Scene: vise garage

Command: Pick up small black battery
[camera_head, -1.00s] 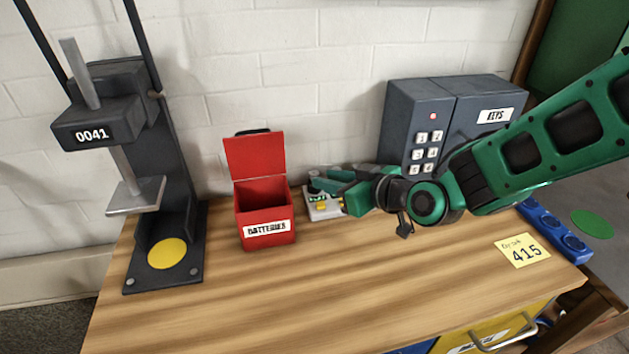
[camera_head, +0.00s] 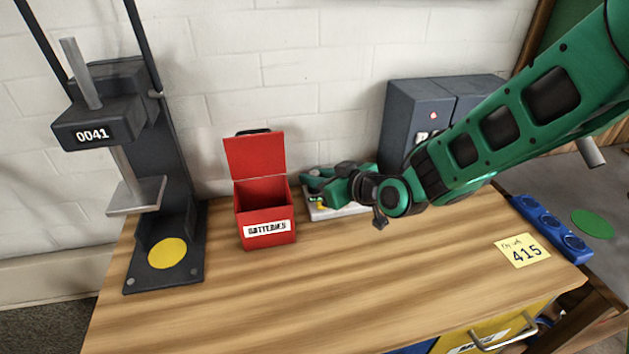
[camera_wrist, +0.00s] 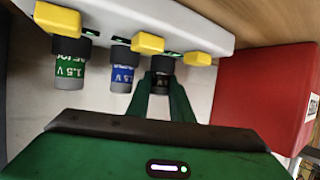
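The small black battery (camera_wrist: 163,84) is in the wrist view, under the rightmost of the yellow clips on a white holder (camera_wrist: 205,21). My gripper (camera_wrist: 164,88) has its two green fingers on either side of this battery. I cannot tell whether they touch it. A blue-labelled battery (camera_wrist: 122,76) and a larger green-labelled battery (camera_wrist: 72,68) hang to its left. In the head view my gripper (camera_head: 309,183) is over the holder (camera_head: 325,213) by the wall. The small battery is not discernible there.
An open red batteries box (camera_head: 266,216) stands just left of the holder, and it also shows at right in the wrist view (camera_wrist: 268,95). A dark key safe (camera_head: 410,115) stands behind my arm. A dark press (camera_head: 165,190) is at left. The front bench (camera_head: 340,290) is clear.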

